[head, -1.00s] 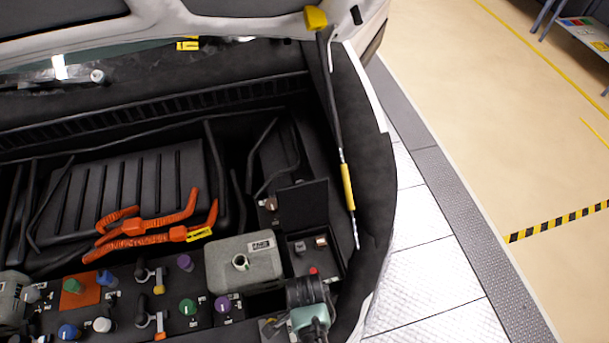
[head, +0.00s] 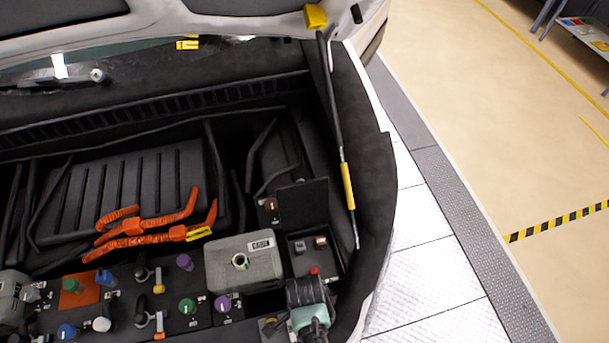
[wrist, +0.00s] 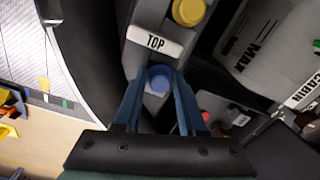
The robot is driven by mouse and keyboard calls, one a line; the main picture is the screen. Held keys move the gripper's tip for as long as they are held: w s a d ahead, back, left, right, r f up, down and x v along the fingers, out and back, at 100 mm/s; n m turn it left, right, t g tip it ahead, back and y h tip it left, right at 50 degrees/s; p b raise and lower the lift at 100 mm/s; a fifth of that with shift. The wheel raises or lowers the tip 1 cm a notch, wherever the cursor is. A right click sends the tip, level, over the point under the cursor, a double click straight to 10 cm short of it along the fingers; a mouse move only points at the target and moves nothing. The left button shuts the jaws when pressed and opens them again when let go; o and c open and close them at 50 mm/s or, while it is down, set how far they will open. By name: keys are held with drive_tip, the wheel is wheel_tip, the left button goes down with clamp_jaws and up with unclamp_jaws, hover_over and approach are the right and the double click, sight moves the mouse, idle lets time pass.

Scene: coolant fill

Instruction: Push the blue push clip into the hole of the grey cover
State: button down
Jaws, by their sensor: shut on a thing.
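The blue push clip (wrist: 159,79) shows as a round blue head between my gripper's fingertips in the wrist view. My gripper (wrist: 160,82) is shut on it, one blue finger on each side. The clip's shank is hidden below its head. I cannot see the hole, nor tell how deep the clip sits. In the head view my wrist (head: 308,300) is at the lower right of the bay and hides the clip.
A yellow knob (wrist: 189,11) stands close beyond the label. A grey tank (head: 243,265) is left of my wrist in the head view. An open black box (head: 302,207) with small parts stands behind it. Orange cables (head: 150,232) lie further left. The bay's dark side wall (head: 372,200) is close on the right.

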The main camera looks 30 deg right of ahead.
drive_tip(key=shift+f, duration=0.2)
drive_tip(key=shift+c, duration=2)
unclamp_jaws()
drive_tip(key=shift+r, duration=0.1)
wheel_tip(320, 180, up, 13)
drive_tip(key=b, duration=0.1)
